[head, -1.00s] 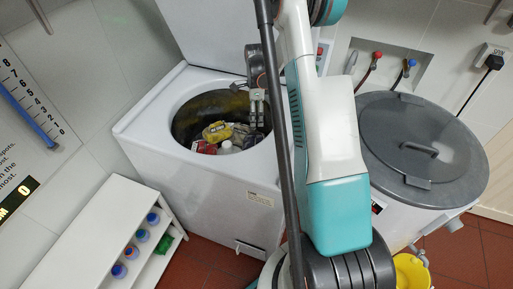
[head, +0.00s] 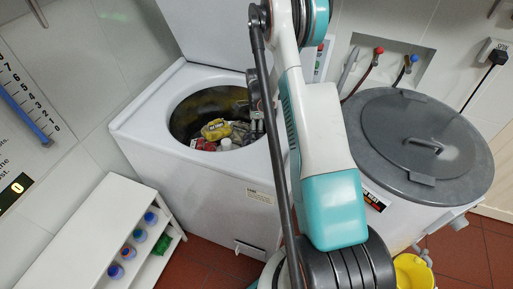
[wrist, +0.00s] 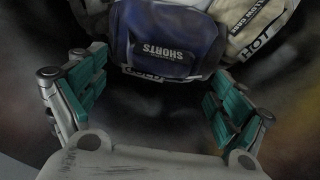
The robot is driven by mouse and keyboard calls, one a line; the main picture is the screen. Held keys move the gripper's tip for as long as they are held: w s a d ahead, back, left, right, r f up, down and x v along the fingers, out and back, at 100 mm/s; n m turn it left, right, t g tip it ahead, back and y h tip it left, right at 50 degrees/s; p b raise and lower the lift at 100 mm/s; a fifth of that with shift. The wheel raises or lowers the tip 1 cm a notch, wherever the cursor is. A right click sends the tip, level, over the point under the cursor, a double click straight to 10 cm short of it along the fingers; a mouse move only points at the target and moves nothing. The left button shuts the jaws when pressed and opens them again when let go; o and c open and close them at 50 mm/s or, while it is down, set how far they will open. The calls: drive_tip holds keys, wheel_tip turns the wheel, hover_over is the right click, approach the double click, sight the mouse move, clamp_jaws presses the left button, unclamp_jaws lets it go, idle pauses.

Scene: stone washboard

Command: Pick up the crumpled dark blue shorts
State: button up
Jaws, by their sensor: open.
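The dark blue shorts (wrist: 172,38) show at the top middle of the wrist view, crumpled, with a "SHORTS" label. They lie beyond my gripper's fingertips and between their lines. My gripper (wrist: 160,95) is open and empty, with one teal-padded finger on each side. In the head view my gripper (head: 257,128) is at the right side of the washer's round opening; its fingers are partly hidden by my arm. I cannot make out the shorts in the head view.
The white washer (head: 205,175) has an open tub holding a yellow item (head: 216,129) and other items. A beige labelled item (wrist: 254,28) lies right of the shorts. A grey-lidded tub (head: 425,140) stands right, a white shelf (head: 95,245) left.

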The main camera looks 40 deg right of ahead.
wheel_tip(320, 180, down, 4)
drive_tip(key=shift+a+r+b, duration=0.1)
drive_tip(key=shift+b, duration=0.45)
drive_tip(key=c, duration=1.7)
drive_tip(key=shift+o, duration=0.2)
drive_tip(key=shift+w+r, duration=0.1)
drive_tip(key=shift+w+a+r+p, duration=0.1)
drive_tip(key=shift+w+r+p, duration=0.05)
drive_tip(key=shift+r+p, duration=0.4)
wheel_tip(320, 180, up, 11)
drive_tip(key=p, duration=0.3)
drive_tip(key=w+a+p, duration=0.1)
drive_tip(key=w+a, duration=0.4)
drive_tip(key=w, duration=0.3)
drive_tip(key=w+a+p, duration=0.2)
drive_tip(key=w+a, duration=0.3)
drive_tip(key=w, duration=0.4)
wheel_tip(320, 180, up, 18)
drive_tip(key=p, duration=1.8)
drive_tip(key=shift+f, duration=0.15)
